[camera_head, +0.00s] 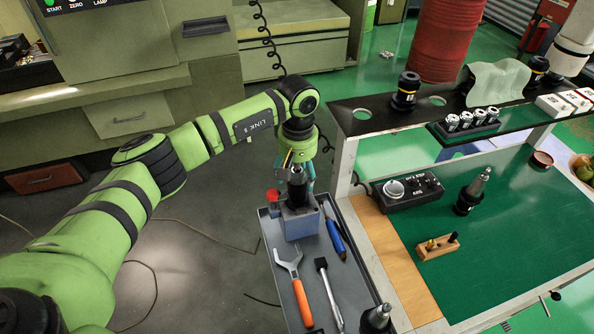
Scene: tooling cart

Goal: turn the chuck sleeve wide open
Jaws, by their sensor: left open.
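A dark chuck (298,194) stands upright in a blue-grey holding block (300,222) on the grey tray of the cart (262,240). My left gripper (297,178) points down right at the top of the chuck. Its teal fingers are open, one on each side of the chuck's upper part. I cannot tell whether they touch the sleeve. The chuck's jaws and the sleeve's setting are hidden or too small to read. My right gripper is not in view.
An orange-handled wrench (301,297), a black-headed tool (329,290) and a blue tool (334,237) lie on the tray. A tool holder (377,318) stands at its near end. A green-topped bench (500,230) with a black control box (408,191) stands to the right.

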